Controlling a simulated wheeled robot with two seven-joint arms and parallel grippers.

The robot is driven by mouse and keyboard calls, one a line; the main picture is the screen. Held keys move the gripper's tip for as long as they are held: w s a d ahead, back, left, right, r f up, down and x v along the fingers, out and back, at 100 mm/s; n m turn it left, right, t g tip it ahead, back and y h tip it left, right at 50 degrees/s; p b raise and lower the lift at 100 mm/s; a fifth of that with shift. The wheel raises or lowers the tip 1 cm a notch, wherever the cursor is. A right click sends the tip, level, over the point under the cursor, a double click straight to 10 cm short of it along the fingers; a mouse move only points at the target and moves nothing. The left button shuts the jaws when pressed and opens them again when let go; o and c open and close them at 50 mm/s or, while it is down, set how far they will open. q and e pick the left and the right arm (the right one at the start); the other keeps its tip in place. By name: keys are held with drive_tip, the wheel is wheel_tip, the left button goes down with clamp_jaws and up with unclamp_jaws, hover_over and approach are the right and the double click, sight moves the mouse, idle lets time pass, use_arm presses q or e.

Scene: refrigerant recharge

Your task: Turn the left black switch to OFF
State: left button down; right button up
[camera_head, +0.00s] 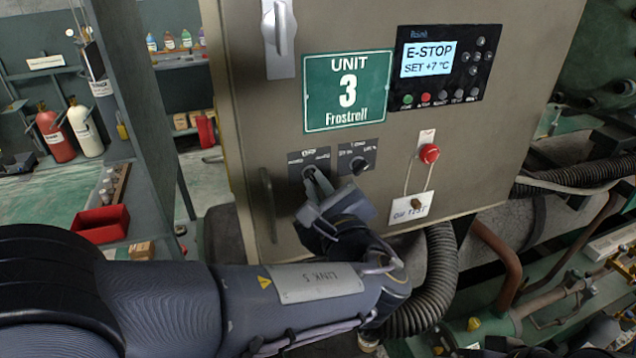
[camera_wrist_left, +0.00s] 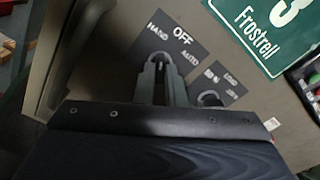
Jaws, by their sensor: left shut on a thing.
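The left black switch sits on a dark plate (camera_wrist_left: 186,38) marked HAND, OFF and AUTO on the cabinet front; the plate also shows in the head view (camera_head: 322,158). My left gripper (camera_wrist_left: 166,72) is shut on the switch, its fingers reaching up to it from below; in the head view the fingertips (camera_head: 315,178) meet the plate. The fingers hide most of the knob, so its pointing direction cannot be told. A second black switch (camera_head: 358,165) is just to the right and shows in the wrist view (camera_wrist_left: 209,98). My right gripper is not in view.
The grey cabinet (camera_head: 400,130) carries a green UNIT 3 sign (camera_head: 348,90), a display (camera_head: 428,60) reading E-STOP, and a red button (camera_head: 429,153) right of the switches. A vertical handle (camera_head: 268,200) stands left of my gripper. Hoses and pipes fill the lower right.

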use_arm(q)
drive_tip(key=shift+r+m+p, duration=0.1)
drive_tip(key=shift+m+p, duration=0.3)
drive_tip(key=shift+p, duration=0.25)
drive_tip(key=shift+m+p, duration=0.75)
drive_tip(key=shift+m, duration=0.05)
